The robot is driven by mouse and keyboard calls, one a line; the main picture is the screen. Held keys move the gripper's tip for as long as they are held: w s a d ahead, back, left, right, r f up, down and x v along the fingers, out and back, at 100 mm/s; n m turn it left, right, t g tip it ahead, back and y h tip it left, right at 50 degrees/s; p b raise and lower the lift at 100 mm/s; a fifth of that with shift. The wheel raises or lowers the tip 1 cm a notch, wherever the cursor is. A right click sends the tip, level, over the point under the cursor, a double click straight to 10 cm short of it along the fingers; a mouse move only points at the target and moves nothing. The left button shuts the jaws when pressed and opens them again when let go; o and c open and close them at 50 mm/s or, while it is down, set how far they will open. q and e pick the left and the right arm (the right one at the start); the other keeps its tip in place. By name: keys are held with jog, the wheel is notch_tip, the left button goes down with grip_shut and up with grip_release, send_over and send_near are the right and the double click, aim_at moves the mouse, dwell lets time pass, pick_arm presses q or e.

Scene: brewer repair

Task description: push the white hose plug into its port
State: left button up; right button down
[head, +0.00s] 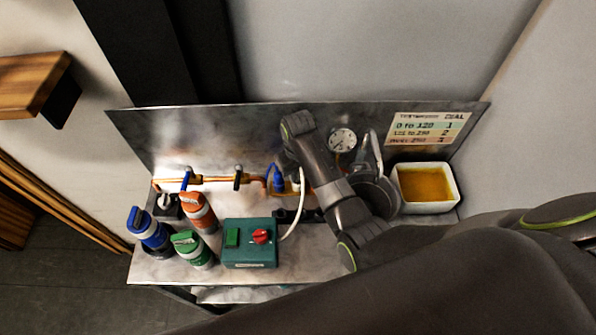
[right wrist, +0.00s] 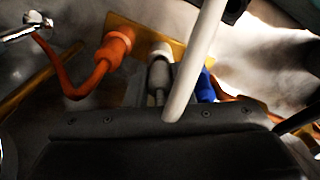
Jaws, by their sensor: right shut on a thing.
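In the right wrist view, my right gripper (right wrist: 159,76) is shut on the white hose plug (right wrist: 160,50), whose pale collar shows at the brass plate (right wrist: 142,36). The port is hidden behind the plug, and I cannot tell how deep the plug sits. The white hose (right wrist: 196,62) crosses in front of the gripper. In the head view, the white hose (head: 299,205) curves down to the teal box (head: 249,255). My right arm covers most of the plug area there. My left gripper is not in view.
An orange plug (right wrist: 116,44) sits at the plate left of the white one, and a blue one (right wrist: 207,86) is to the right. Blue, green and orange bottles stand at the front left. A gauge (head: 342,139) and a tub of amber liquid (head: 426,186) are to the right.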

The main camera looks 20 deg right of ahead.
jog(key=shift+f, duration=0.65)
dwell(0.5)
jog(key=c, duration=1.2)
grip_release()
jog(key=shift+o, duration=0.6)
jog(key=o, duration=0.5)
jog(key=shift+r, duration=0.1)
